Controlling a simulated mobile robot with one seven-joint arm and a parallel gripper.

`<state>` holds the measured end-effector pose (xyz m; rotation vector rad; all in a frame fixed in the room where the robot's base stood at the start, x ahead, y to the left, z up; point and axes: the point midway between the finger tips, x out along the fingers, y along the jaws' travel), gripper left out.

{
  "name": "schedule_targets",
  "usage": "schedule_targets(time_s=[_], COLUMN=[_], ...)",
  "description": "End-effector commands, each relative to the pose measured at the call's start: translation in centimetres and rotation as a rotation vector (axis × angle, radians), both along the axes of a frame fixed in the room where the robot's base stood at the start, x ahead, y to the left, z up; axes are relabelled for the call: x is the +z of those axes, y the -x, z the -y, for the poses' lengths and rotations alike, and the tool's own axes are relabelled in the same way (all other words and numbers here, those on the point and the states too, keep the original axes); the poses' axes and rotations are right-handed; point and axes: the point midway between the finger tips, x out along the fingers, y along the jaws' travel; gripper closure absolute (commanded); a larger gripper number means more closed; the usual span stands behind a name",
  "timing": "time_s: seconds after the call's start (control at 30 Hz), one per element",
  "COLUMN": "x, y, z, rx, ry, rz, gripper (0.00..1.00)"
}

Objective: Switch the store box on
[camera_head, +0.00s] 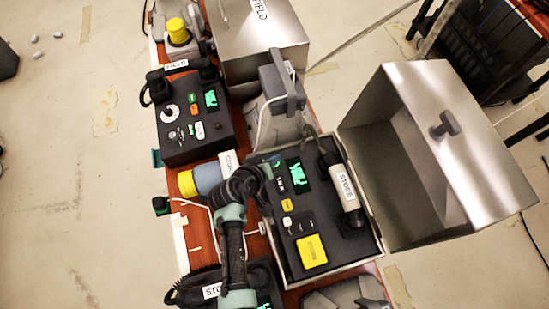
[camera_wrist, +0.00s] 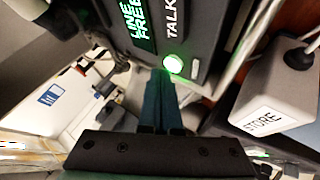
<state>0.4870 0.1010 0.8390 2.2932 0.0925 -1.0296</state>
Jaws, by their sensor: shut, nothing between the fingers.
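The store box (camera_head: 372,245) is an open-topped metal-rimmed case with a dark panel, its lid (camera_head: 437,150) swung open to the right. On the panel are a lit green display (camera_head: 300,174), a yellow square button (camera_head: 311,250) and a grey handset labelled STORE (camera_head: 347,190). My gripper (camera_head: 268,170) is at the panel's upper left. In the wrist view, my gripper's shut fingers (camera_wrist: 160,80) are empty. Their tips are close to a round green-lit button (camera_wrist: 173,64) beside the word TALK; contact cannot be told. A green display (camera_wrist: 138,25) there reads LINE FREE.
A grey block labelled STORE (camera_wrist: 278,95) stands at the right of the wrist view. A dark phone unit (camera_head: 205,140) with its own green display lies upper left, beyond a blue and yellow cylinder (camera_head: 205,180). Another labelled unit (camera_head: 205,278) is at the bottom. Cables cross the red-brown table.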

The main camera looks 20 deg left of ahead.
Motion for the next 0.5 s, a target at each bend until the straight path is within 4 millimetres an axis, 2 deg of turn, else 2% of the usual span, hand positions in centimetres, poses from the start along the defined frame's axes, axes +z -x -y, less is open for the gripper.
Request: schedule_targets(time_s=[0.23, 0.5], x=[0.5, 3.3], y=[0.0, 0.0], z=[0.0, 0.0], rx=[0.000, 0.000], ry=[0.000, -0.001], rz=[0.000, 0.001], gripper=[1.00, 1.00])
